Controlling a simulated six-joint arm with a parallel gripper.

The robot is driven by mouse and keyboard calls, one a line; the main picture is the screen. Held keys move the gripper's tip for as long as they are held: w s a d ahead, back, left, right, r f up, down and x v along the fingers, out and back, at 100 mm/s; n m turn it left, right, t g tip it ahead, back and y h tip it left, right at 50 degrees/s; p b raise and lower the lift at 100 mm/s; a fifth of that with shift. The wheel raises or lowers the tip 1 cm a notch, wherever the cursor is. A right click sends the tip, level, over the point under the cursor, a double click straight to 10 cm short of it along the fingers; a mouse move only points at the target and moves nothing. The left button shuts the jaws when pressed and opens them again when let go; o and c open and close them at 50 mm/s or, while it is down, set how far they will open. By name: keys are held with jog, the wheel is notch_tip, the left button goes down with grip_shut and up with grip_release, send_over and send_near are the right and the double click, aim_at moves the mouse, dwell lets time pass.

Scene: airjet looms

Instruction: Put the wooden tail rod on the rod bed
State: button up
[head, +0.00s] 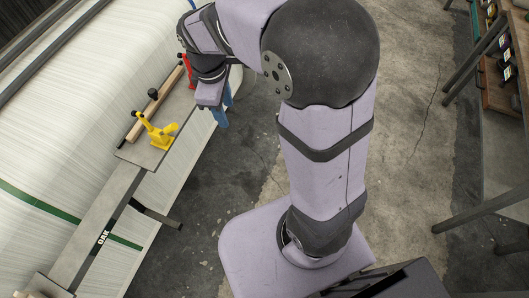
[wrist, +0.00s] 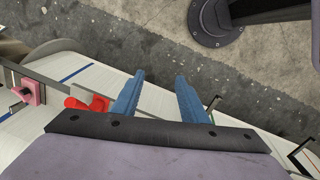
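A wooden rod (head: 154,105) lies lengthwise on a grey plate (head: 141,154) along the loom's side in the head view. A black knob (head: 153,94) stands at the rod, and a yellow clamp (head: 158,133) is beside it. I cannot tell from these views whether this rod is the tail rod or which part is the rod bed. My gripper (head: 224,110) is right of the plate, over its outer edge. In the wrist view its two blue fingers (wrist: 159,76) are apart with nothing between them. My arm hides part of the area around the gripper.
A red clamp (head: 185,70) is at the plate's far end; a red part (wrist: 88,104) and a pink block (wrist: 33,91) show in the wrist view. A grey beam marked OAK (head: 103,238) runs nearer. Open concrete floor (head: 415,120) separates the loom from a shelf (head: 500,140) at right.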

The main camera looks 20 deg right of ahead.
jog(key=s+d+f+m, duration=0.2)
jog(key=s+m, duration=0.4)
jog(key=s, duration=0.1)
jog(key=s+d+f+m+y, duration=0.1)
jog(key=s+d+f+m, duration=0.2)
jog(key=s+m, duration=0.2)
jog(key=shift+s+m+g, duration=0.4)
jog(key=shift+s, duration=0.45)
jog(key=shift+f, duration=0.1)
notch_tip(320, 180, down, 25)
jog(key=b, duration=2.5)
jog(key=shift+f, duration=0.2)
